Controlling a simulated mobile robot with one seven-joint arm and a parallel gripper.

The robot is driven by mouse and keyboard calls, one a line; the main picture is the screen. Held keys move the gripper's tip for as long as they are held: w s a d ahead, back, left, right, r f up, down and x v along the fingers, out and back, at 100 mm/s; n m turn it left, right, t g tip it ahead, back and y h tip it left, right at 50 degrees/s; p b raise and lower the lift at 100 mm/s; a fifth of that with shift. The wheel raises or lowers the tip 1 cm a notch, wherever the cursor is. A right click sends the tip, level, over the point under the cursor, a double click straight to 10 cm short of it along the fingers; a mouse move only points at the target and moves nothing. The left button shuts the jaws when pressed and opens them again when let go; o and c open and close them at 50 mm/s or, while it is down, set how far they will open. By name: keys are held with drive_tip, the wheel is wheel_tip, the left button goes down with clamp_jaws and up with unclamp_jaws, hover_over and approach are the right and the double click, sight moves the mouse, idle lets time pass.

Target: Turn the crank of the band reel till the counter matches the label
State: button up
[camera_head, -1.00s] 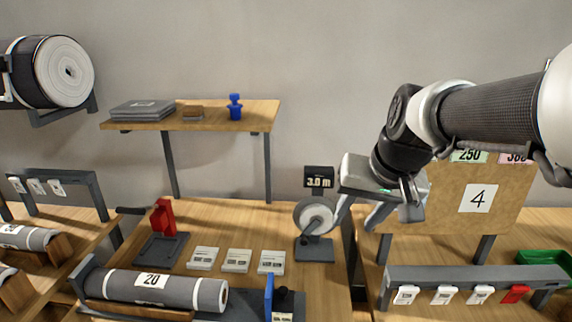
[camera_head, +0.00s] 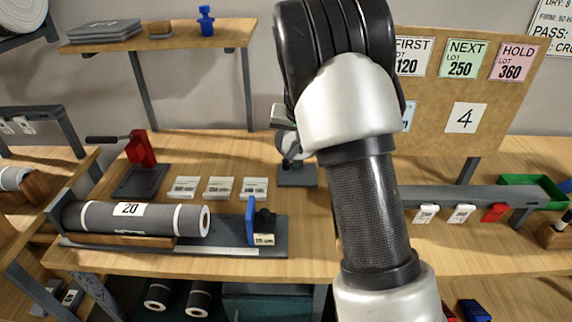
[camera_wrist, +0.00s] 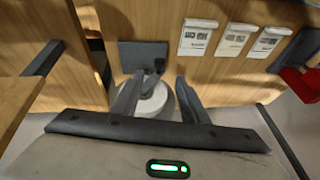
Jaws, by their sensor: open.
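The band reel (camera_head: 291,150), a pale disc on a dark base (camera_head: 297,176), stands on the middle of the bench; my arm covers much of it in the head view. Its counter is hidden behind my arm now. In the wrist view the reel (camera_wrist: 150,104) shows between and beyond the fingers of my gripper (camera_wrist: 158,86), with its base plate (camera_wrist: 142,54) above. My gripper is open and empty; I cannot tell its distance from the reel. A small dark part by the disc may be the crank, but I cannot tell. I cannot tell which label belongs to the reel.
Three white cards (camera_head: 219,187) lie left of the reel. A red stand with a black handle (camera_head: 140,150) is farther left. A grey roll marked 20 (camera_head: 130,218) lies in front. A board (camera_head: 435,135) with lot signs and a rack of tags (camera_head: 440,195) stand to the right.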

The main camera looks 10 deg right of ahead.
sight(286, 167)
drive_tip(key=x, duration=1.2)
clamp_jaws()
